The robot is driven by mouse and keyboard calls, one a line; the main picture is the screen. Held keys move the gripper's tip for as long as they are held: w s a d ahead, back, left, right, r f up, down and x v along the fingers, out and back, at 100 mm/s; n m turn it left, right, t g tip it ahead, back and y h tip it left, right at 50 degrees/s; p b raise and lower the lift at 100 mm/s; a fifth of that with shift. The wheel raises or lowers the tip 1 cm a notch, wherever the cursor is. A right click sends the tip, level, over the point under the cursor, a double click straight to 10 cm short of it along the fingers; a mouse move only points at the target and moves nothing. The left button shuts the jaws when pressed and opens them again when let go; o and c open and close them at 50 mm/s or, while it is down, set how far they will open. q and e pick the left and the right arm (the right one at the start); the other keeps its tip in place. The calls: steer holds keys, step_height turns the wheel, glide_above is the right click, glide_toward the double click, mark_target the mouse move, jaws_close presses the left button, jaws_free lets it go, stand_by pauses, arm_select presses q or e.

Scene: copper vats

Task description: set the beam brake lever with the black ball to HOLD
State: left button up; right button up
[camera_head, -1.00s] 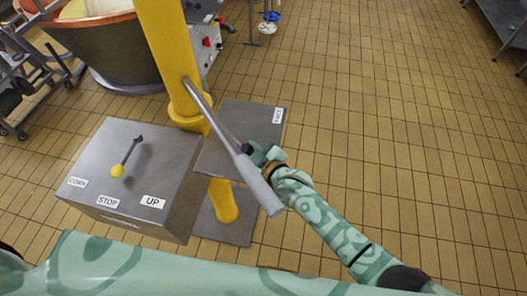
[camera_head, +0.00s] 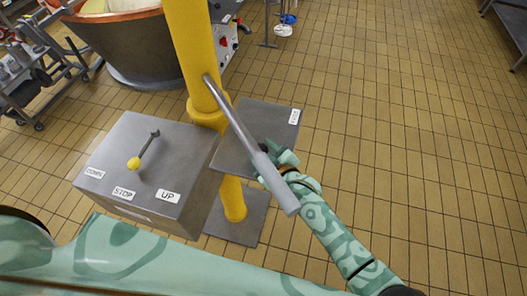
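A grey plate (camera_head: 276,119) is fixed to the yellow column (camera_head: 188,45). A small white label (camera_head: 294,117) is at its right edge; its word is too small to read surely. No HOLD label shows. The brake lever is not clearly visible. My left gripper is out of view.
The long grey bar (camera_head: 281,190) slopes from the column towards me, across the plate. A copper vat (camera_head: 130,50) stands behind. The tiled floor at right is clear.

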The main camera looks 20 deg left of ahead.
steer(key=shift+d, duration=0.1)
steer(key=shift+s+d+r, duration=0.15)
steer(key=shift+d, duration=0.05)
steer(key=p+v, duration=0.3)
steer(key=v, duration=1.2)
steer(key=shift+s+p, duration=0.35)
steer(key=shift+p, duration=0.05)
steer(key=shift+d+r, duration=0.1)
